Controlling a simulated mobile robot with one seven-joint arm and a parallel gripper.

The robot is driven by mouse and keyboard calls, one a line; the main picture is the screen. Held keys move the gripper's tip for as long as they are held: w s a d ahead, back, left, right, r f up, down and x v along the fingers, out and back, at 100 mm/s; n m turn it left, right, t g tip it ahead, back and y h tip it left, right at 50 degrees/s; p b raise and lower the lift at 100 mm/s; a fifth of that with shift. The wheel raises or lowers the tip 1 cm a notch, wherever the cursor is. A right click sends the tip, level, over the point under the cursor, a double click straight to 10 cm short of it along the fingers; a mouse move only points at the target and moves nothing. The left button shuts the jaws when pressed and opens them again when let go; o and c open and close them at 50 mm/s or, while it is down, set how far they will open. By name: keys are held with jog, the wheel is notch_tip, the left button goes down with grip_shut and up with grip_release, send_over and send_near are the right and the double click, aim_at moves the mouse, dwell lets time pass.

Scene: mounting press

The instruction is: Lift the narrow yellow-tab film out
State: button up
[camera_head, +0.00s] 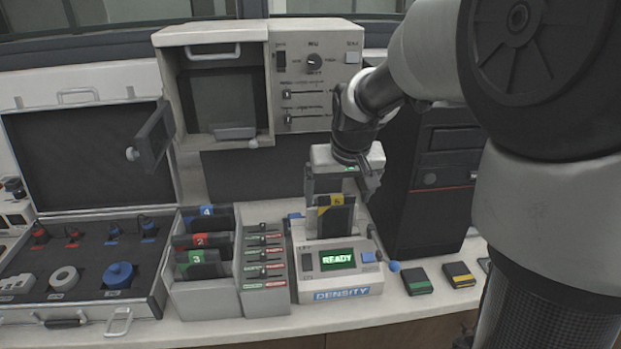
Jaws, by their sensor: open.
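A dark film with a yellow tab (335,216) stands upright in the density unit (341,294), behind its green READY display. My gripper (340,188) is right above this film, pointing down, with its jaws open. The fingertips are small and dark against the film, so I cannot tell whether they touch it. Another dark piece with a yellow mark (459,274) lies flat on the counter at the right.
A rack (205,296) at the left holds films with blue, red and green tabs. A sloped holder (264,267) stands between it and the density unit. A green-marked piece (418,280) lies at the right. A black tower (430,185) stands behind.

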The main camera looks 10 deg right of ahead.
jog(key=shift+x, duration=1.4)
jog(key=shift+w, duration=0.1)
jog(key=c, duration=1.6)
notch_tip(320, 180, up, 10)
jog(key=shift+r+p, duration=0.1)
jog(key=shift+p, duration=0.45)
